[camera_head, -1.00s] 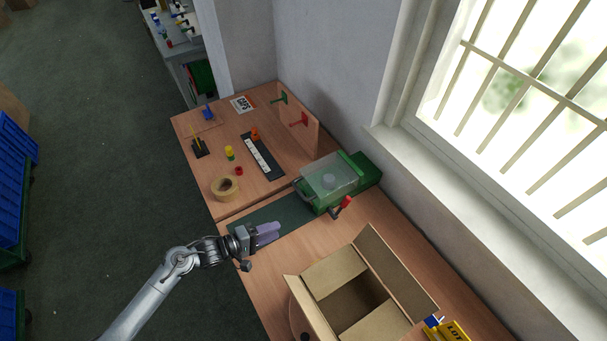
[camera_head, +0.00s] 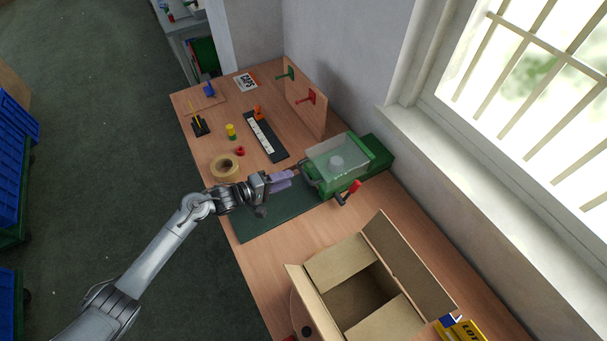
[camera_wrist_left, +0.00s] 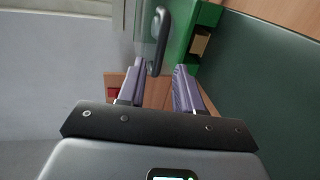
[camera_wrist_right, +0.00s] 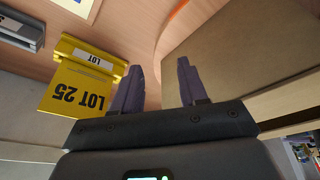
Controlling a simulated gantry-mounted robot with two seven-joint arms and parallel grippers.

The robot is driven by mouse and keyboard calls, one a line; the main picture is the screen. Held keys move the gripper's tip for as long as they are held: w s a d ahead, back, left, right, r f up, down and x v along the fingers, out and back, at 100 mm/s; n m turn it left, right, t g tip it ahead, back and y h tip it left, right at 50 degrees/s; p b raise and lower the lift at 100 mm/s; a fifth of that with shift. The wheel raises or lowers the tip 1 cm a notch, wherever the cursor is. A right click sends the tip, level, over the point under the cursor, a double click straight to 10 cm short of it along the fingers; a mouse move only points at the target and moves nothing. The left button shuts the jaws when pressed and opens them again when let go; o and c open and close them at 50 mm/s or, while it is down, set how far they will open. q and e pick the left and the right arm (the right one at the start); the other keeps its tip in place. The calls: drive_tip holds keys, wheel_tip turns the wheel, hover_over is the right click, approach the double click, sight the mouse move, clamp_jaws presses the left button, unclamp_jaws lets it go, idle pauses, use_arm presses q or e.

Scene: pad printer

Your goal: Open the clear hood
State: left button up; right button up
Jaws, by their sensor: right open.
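The clear hood (camera_head: 338,158) sits shut over the green pad printer (camera_head: 375,150) at the back of the bench. Its dark bar handle (camera_wrist_left: 161,40) shows in the left wrist view, just ahead of the fingertips and roughly in line with the gap between them. My left gripper (camera_head: 292,176) is just left of the hood's handle side. In the left wrist view its purple fingers (camera_wrist_left: 160,68) are open with nothing clamped between them; contact with the handle cannot be told. My right gripper (camera_wrist_right: 161,65) is open and empty, seen only in its own wrist view.
A red-knobbed lever (camera_head: 350,190) sticks out at the printer's front. An open cardboard box (camera_head: 296,285) stands to the front right, with a yellow LOT 25 sign (camera_wrist_right: 75,88) beside it. A tape roll (camera_head: 224,167) lies left. The dark green mat (camera_head: 275,218) is clear.

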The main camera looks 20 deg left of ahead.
sight(304, 172)
use_arm(q)
drive_tip(key=b+x, duration=0.1)
drive_tip(key=x, duration=0.6)
drive_tip(key=shift+w+d, duration=0.1)
drive_tip(key=shift+w, duration=0.05)
drive_tip(key=shift+c, duration=0.2)
clamp_jaws()
